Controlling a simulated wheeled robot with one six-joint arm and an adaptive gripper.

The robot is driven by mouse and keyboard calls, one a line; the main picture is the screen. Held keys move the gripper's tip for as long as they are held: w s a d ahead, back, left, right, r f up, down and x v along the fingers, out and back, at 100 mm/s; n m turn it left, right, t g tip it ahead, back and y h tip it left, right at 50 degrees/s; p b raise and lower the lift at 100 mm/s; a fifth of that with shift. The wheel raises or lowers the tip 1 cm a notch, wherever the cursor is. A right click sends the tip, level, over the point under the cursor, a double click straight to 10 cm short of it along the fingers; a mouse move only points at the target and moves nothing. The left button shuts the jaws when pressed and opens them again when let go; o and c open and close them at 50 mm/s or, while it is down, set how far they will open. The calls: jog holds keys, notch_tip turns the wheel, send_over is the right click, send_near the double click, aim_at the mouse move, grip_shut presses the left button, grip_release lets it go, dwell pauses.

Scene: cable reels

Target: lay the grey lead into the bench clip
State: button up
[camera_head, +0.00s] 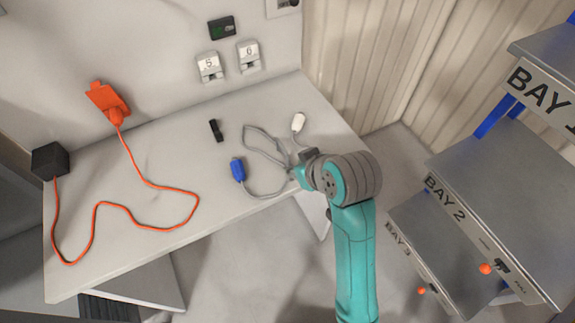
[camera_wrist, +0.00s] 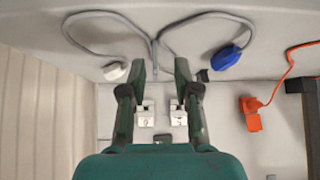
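The grey lead (camera_head: 262,195) runs in loops over the bench, with a blue plug (camera_head: 238,169) at one end and a white connector (camera_head: 298,122) at the other. My gripper (camera_head: 298,170) is at the lead's right part, near the bench's front edge. In the wrist view my gripper (camera_wrist: 160,68) has its fingers apart, with strands of the grey lead (camera_wrist: 154,52) running between them. I cannot tell whether they touch the lead. A small black piece, apparently the bench clip (camera_head: 216,130), stands on the bench behind the blue plug, apart from the lead.
An orange cable (camera_head: 150,185) lies across the left of the bench (camera_head: 110,270), between an orange wall socket (camera_head: 108,102) and a black box (camera_head: 50,161). Numbered wall fittings (camera_head: 210,67) are at the back. Bay shelves (camera_head: 500,200) stand at the right.

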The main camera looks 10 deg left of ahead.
jog(key=shift+x, duration=2.9)
jog(key=shift+s+a+f, duration=0.1)
jog(key=shift+f, duration=0.1)
grip_shut()
jog(key=shift+s, duration=0.1)
jog(key=shift+s+a+f, duration=0.1)
jog(key=shift+f, duration=0.05)
grip_release()
